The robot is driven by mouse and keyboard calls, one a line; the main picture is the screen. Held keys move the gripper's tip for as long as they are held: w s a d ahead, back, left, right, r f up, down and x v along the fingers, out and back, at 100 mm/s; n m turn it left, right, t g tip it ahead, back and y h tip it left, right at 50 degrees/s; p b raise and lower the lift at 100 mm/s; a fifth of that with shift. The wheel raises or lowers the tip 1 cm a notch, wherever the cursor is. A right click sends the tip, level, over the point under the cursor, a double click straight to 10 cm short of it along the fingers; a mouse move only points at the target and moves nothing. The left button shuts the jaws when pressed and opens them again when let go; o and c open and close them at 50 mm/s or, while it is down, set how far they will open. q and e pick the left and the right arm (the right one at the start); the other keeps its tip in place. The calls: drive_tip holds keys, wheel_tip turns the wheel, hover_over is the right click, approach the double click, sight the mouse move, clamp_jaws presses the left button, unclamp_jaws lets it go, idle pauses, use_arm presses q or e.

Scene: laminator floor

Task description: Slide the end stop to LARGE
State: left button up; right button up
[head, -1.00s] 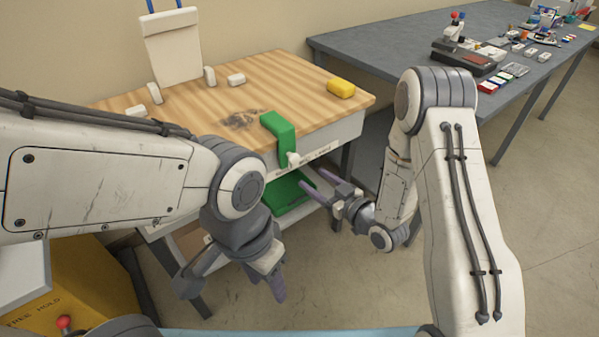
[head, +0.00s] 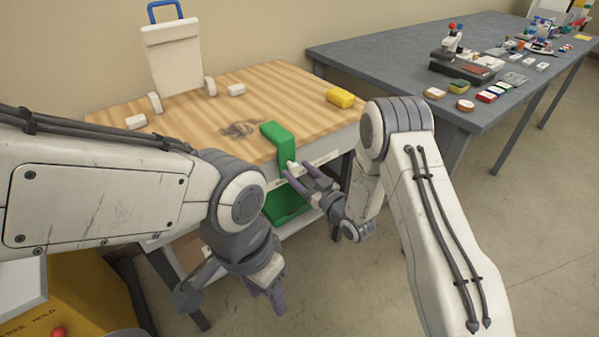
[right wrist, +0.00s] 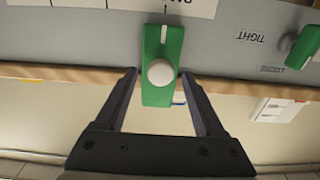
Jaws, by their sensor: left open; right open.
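The end stop is a green bent piece (head: 277,133) over the front edge of the wooden-topped table. Its white knob (head: 291,167) faces front. My right gripper (head: 294,170) is open at the knob. In the right wrist view, the end stop (right wrist: 154,96) and its round knob (right wrist: 160,73) lie between the spread fingers, with gaps on both sides. A white pointer line on it sits by a scale (right wrist: 150,7) whose lettering is cut off at the top; I cannot read LARGE. My left gripper (head: 270,287) is open and empty, low in front of the table.
A second green lever (right wrist: 304,46) beside the words TIGHT and LOOSE shows in the right wrist view. A yellow block (head: 341,98) and white guides (head: 211,87) are on the wooden top (head: 190,125). A green tray (head: 289,203) is below. A grey bench (head: 400,65) with small items stands right.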

drive_tip(key=shift+c, duration=0.3)
clamp_jaws()
idle(1.2)
